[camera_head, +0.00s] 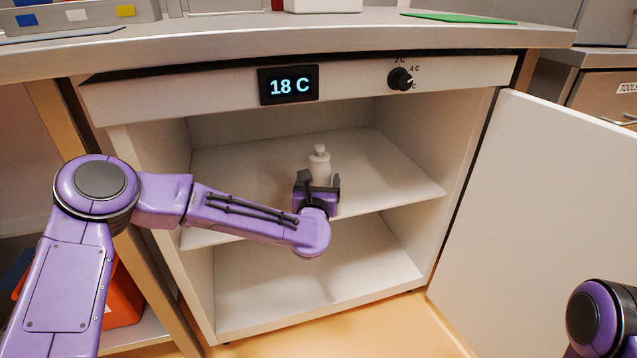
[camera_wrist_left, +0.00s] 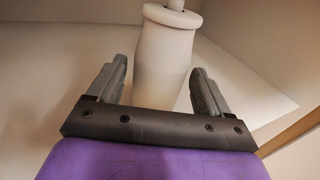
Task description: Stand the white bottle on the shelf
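The white bottle (camera_head: 319,165) stands upright at the upper shelf (camera_head: 385,170) inside the open cabinet; its base is hidden behind my gripper. My left gripper (camera_head: 321,182) reaches in from the front, with one finger on each side of the bottle. In the left wrist view, the bottle (camera_wrist_left: 166,50) is between the two grey fingers of the gripper (camera_wrist_left: 160,68). The fingers are spread, with gaps showing beside the bottle's lower body. My right gripper is out of view; only part of my right arm shows at the lower right.
The cabinet door (camera_head: 545,200) stands open on the right. A lower compartment (camera_head: 310,285) is empty. The display (camera_head: 289,86) reads 18 C, beside a black knob (camera_head: 400,79). The upper shelf is clear around the bottle. An orange container (camera_head: 122,300) is at lower left.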

